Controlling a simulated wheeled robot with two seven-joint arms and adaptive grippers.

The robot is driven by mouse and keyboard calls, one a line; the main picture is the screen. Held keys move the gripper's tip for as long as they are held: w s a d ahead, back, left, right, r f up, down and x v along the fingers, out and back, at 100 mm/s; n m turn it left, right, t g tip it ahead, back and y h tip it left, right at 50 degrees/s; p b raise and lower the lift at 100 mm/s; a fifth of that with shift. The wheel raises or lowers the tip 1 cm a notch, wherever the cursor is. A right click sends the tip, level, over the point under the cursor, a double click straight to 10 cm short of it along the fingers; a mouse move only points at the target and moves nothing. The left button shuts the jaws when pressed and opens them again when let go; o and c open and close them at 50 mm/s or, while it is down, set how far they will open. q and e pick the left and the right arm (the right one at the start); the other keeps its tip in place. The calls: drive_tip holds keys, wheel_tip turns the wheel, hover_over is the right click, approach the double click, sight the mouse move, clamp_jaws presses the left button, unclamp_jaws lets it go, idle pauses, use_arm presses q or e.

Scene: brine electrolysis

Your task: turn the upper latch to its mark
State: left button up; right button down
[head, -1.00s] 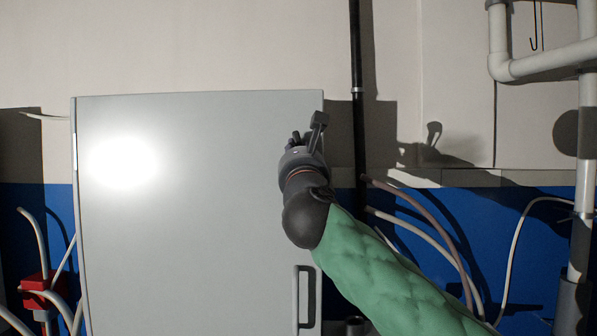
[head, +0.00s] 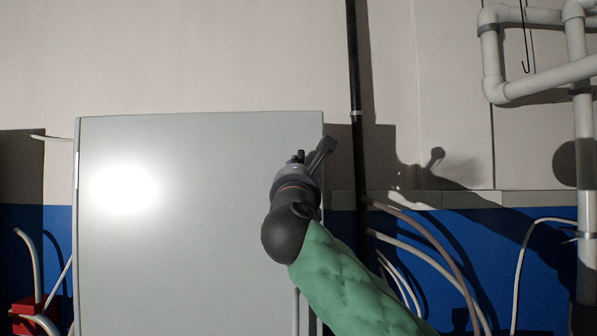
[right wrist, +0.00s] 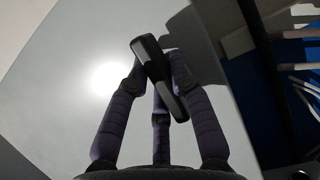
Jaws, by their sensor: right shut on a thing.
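The upper latch (right wrist: 148,58) is a dark bar in the right wrist view, tilted with its top end to the left. My right gripper (head: 309,158) is at the upper right edge of the cabinet door in the head view. In the right wrist view its purple-grey fingers (right wrist: 157,80) close around the latch from both sides, with a third finger below. The gripper is shut on the latch. I cannot make out the mark. My left gripper is out of view.
The grey cabinet (head: 200,230) has a bright glare spot on its door. A door handle (head: 296,312) shows low, partly behind my right arm. A black vertical pipe (head: 357,150) stands just right of the cabinet. White pipes (head: 530,85) and loose hoses are further right.

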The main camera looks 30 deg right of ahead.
drive_tip(key=shift+w, duration=0.1)
drive_tip(key=c, duration=1.1)
unclamp_jaws()
drive_tip(key=v, duration=1.2)
